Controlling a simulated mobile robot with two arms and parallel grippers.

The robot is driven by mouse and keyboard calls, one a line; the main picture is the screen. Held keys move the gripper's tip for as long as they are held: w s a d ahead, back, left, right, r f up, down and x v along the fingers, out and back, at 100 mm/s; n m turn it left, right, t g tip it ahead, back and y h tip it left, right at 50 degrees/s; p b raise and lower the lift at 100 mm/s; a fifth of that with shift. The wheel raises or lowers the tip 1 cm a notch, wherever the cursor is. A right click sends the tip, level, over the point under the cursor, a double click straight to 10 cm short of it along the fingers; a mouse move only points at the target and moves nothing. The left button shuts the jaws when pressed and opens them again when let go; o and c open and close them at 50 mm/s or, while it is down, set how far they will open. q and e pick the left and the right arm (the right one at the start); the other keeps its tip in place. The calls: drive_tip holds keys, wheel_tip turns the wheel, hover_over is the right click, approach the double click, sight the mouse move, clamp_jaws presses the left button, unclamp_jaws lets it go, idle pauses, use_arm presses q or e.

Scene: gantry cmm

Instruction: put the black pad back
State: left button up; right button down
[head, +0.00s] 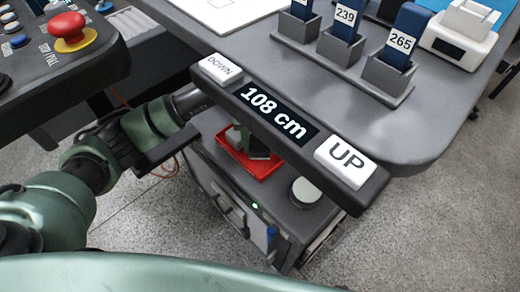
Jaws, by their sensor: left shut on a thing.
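My left arm comes in from the left, and its grey wrist end at my left gripper (188,102) passes behind the left end of the height control panel. The jaws are hidden by that panel. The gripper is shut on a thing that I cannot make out. A dark flat piece (166,150) shows just below the wrist; I cannot tell whether it is the black pad. My right gripper is not in view.
The control panel (226,86) reads 108 cm at the grey table's (440,125) edge. Below stands a cabinet (285,215) with a red tray (262,168) and a round lidded thing (306,190). An emergency-stop console (100,62) is at upper left. Labelled blue blocks (402,40) stand in holders.

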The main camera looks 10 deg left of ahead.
sight(260, 144)
use_arm(q)
drive_tip(key=shift+f, duration=1.75)
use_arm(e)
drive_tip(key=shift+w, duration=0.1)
use_arm(q)
drive_tip(key=shift+f, duration=0.1)
drive_tip(key=o, duration=1)
wheel_tip(260, 144, up, 7)
drive_tip(key=shift+r, duration=0.35)
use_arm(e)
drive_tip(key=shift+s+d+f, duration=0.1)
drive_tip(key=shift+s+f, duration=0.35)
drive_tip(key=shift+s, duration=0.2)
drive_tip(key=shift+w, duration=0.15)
